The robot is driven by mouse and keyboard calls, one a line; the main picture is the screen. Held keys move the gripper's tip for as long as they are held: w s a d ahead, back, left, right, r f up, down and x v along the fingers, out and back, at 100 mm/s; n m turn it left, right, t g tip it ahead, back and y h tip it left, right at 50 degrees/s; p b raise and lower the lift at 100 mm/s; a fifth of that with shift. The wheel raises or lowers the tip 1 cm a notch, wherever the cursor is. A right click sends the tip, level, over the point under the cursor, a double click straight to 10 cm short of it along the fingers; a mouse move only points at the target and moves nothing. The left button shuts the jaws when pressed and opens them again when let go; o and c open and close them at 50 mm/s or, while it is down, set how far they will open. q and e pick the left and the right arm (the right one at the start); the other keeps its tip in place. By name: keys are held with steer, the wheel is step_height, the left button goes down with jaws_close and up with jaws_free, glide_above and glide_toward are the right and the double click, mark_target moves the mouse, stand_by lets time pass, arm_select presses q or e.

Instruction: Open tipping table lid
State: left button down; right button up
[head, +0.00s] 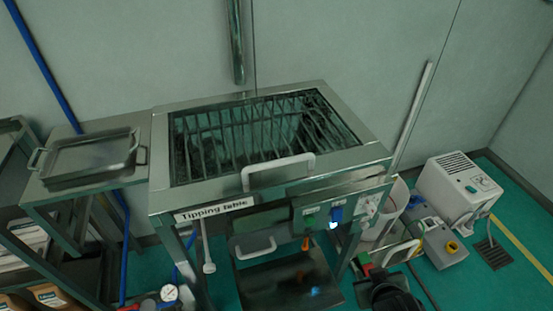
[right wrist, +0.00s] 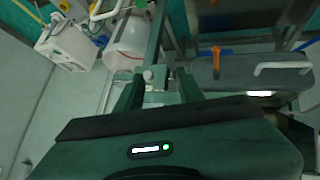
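The tipping table (head: 360,158) is a steel frame with a printed label on its front left. Its lid (head: 255,130) is a glassy panel over a row of bars and lies flat, closed. A white lid handle (head: 279,170) stands at the front edge. In the right wrist view my right gripper (right wrist: 157,88) is open, its two dark fingers spread with nothing held. It is in front of and below the table, apart from the lid handle. A dark shape at the bottom right of the head view may be part of it. My left gripper is not in view.
A steel tray (head: 92,157) sits on the side table at left. A lower white handle (head: 256,249) and an orange lever (head: 305,243) are under the table. A white bucket (head: 390,215) and a white machine (head: 460,190) stand at right.

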mark_target(282, 164)
steer(key=w+a+r+n+t+y, duration=0.35)
steer(key=w+r+t, duration=0.25)
steer(key=w+r, duration=0.45)
steer(key=w+a+r+n+t+y, duration=0.2)
steer(key=w+r+n+t, duration=0.4)
steer(key=r, duration=0.8)
steer(key=w+a+r+n+g+y, duration=0.2)
steer(key=a+n+g+y, duration=0.1)
steer(key=a+n+y, duration=0.45)
steer(key=a+f+n+g+y, duration=0.1)
steer(key=f+n+g, duration=0.1)
steer(key=n+g, duration=0.1)
steer(key=a+f+n+g+y, duration=0.1)
steer(key=a+f+n+g, duration=0.1)
steer(key=n+g, duration=0.1)
steer(key=a+f+n+g+y, duration=0.1)
steer(key=f+n+g, duration=0.1)
steer(key=n+g, duration=0.1)
steer(key=shift+s+a+f+n+g, duration=0.15)
steer(key=shift+s+f+n+g, duration=0.15)
steer(key=shift+s+f+g, duration=0.1)
steer(key=p+x, duration=0.1)
steer(key=x, duration=0.6)
steer(key=shift+a, duration=0.3)
